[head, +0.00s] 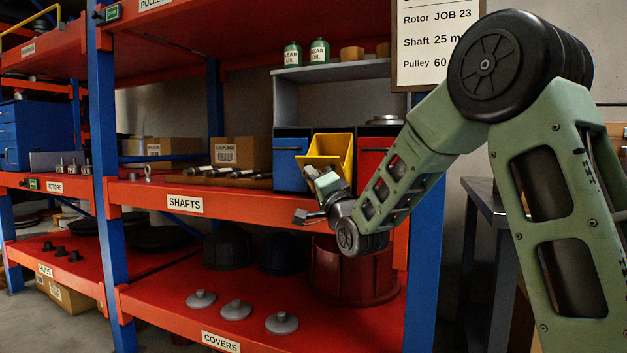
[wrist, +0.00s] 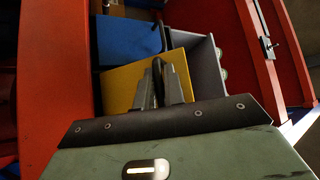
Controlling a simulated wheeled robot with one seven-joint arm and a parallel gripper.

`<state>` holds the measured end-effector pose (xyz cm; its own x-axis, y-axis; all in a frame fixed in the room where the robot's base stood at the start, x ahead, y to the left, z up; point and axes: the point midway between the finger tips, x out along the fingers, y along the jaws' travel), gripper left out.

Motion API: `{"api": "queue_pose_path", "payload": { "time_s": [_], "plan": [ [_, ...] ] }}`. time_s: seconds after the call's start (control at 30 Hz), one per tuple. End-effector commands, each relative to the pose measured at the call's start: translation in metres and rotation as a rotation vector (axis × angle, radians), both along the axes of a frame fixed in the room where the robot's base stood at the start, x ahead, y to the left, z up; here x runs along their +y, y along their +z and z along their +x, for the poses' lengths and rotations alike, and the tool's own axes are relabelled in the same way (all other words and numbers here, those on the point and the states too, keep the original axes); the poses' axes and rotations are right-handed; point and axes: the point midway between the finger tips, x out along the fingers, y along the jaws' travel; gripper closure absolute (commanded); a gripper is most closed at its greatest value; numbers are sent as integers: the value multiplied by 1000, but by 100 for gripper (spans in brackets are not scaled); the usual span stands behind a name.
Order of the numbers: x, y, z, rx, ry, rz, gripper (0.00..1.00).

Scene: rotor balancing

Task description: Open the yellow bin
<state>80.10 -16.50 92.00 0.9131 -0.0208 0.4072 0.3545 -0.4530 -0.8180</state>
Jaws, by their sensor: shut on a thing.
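The yellow bin (head: 337,146) sits between a blue bin (head: 291,165) and a red bin (head: 372,158) on the shafts shelf. It looks tipped forward, with its upper part leaning out and its inside partly showing. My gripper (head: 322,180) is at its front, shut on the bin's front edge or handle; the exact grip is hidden. In the wrist view, the yellow bin's panel (wrist: 122,88) lies beside the closed fingers (wrist: 159,78), and the blue bin (wrist: 128,40) is beyond it.
A grey unit (head: 340,71) above the bins carries green oil bottles (head: 319,51). Shafts lie on a tray (head: 228,180) to the left. A dark red drum (head: 352,275) and grey covers (head: 236,310) stand on the shelf below. A blue post (head: 428,260) is right of the bins.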

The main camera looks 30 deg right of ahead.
Motion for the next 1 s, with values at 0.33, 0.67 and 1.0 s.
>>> {"api": "queue_pose_path", "payload": {
  "time_s": [0.33,0.67,1.0],
  "plan": [
    [-1,-2,0,4,-2,0,70],
    [0,-8,-15,5,-2,0,70],
    [1,-39,-85,8,-3,0,70]
  ]
}}
